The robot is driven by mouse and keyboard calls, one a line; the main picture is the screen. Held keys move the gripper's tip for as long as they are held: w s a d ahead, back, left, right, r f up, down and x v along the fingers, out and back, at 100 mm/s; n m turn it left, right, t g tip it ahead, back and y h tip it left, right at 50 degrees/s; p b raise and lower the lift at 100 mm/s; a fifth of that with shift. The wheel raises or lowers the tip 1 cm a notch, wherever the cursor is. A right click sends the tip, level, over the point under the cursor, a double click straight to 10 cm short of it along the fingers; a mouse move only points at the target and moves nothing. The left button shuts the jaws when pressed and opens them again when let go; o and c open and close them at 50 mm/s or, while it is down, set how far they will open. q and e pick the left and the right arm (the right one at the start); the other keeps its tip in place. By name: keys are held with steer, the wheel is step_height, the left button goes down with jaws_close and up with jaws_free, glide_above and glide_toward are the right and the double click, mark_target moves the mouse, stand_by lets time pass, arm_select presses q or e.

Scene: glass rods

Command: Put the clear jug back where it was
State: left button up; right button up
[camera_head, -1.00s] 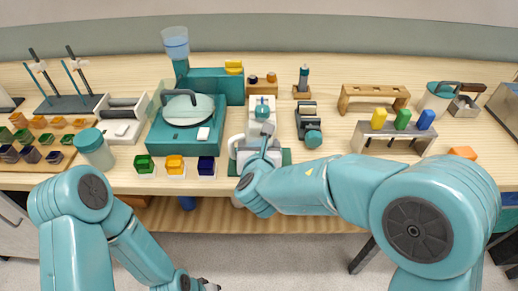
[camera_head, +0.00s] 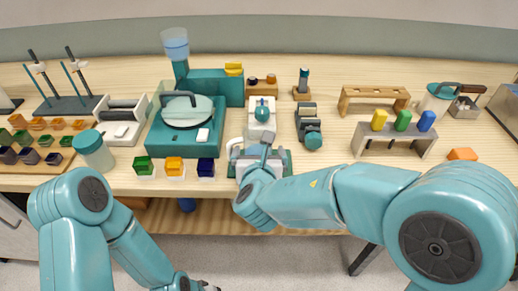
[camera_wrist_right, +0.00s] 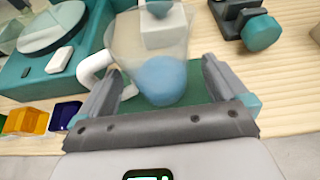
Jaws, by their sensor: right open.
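The clear jug (camera_wrist_right: 160,78) has a white handle and some blue liquid at its bottom. In the right wrist view it is over the dark green mat (camera_wrist_right: 135,104), handle to the left. My right gripper (camera_wrist_right: 162,72) is open, with its fingers on either side of the jug's lower part; contact cannot be told. In the head view, my right gripper (camera_head: 262,153) hides most of the jug, and its white handle shows at the left. The green mat (camera_head: 286,168) is partly covered too. My left gripper (camera_head: 208,287) barely shows at the bottom edge; its jaws are unclear.
A teal device with a round lid (camera_head: 188,110) stands to the left, with several coloured blocks (camera_head: 174,166) before it. A white-and-teal device (camera_head: 262,115) stands just behind the jug. A dark device with a teal knob (camera_head: 309,125) is at right. Bench is clear right of the mat.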

steer(key=v, duration=1)
steer(key=s+d+f+n+g+y, duration=0.1)
steer(key=s+d+f+n+g, duration=0.3)
steer(key=f+n, duration=0.7)
steer(key=s+d+f+n+g+y, duration=0.1)
steer(key=s+d+f+n+g, duration=0.3)
steer(key=s+f+n, duration=0.3)
steer(key=s+d+f+n+g+y, duration=0.2)
steer(key=s+d+f+n+g, duration=0.2)
steer(key=f+n, duration=1.1)
step_height(320, 180, down, 3)
steer(key=s+g, duration=0.1)
steer(key=s, duration=0.1)
steer(key=shift+s+n, duration=0.3)
steer(key=shift+n, duration=0.1)
step_height(320, 180, up, 5)
steer(key=p, duration=0.5)
steer(key=shift+w+d+r+p, duration=0.1)
steer(key=shift+r+p, duration=0.15)
steer(key=shift+p, duration=0.1)
